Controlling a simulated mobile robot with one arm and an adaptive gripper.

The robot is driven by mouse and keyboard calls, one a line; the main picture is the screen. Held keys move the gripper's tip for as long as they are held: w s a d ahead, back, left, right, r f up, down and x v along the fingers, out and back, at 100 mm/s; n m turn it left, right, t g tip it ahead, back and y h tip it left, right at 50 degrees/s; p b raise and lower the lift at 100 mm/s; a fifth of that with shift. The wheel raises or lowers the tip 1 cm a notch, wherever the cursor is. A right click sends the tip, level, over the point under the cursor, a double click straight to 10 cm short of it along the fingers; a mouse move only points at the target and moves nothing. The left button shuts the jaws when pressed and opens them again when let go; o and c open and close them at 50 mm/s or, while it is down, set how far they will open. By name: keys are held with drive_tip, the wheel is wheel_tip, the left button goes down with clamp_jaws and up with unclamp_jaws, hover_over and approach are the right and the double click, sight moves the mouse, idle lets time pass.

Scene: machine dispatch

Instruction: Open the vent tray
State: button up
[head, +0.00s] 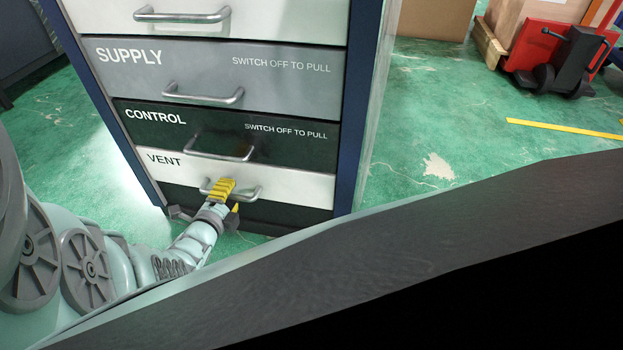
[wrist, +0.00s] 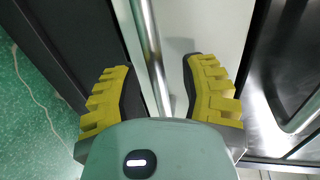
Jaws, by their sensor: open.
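The vent tray (head: 290,184) is a white drawer front marked VENT, low in the cabinet, and it looks flush with the cabinet front. Its metal bar handle (head: 249,193) shows in the head view, partly hidden behind my gripper (head: 228,188). In the wrist view the handle (wrist: 150,45) runs between the two yellow-padded fingers of my gripper (wrist: 158,88), nearer the left finger. The fingers are apart, one on each side of the bar. Whether either finger touches the bar cannot be told.
Above are the dark CONTROL drawer (head: 220,138) and the grey SUPPLY drawer (head: 200,74), both marked "switch off to pull", with bar handles. A dark panel lies below the vent tray. Green floor (head: 420,130) is open to the right. A red pallet jack (head: 555,55) stands far right.

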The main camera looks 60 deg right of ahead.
idle(0.3)
clamp_jaws()
idle(0.4)
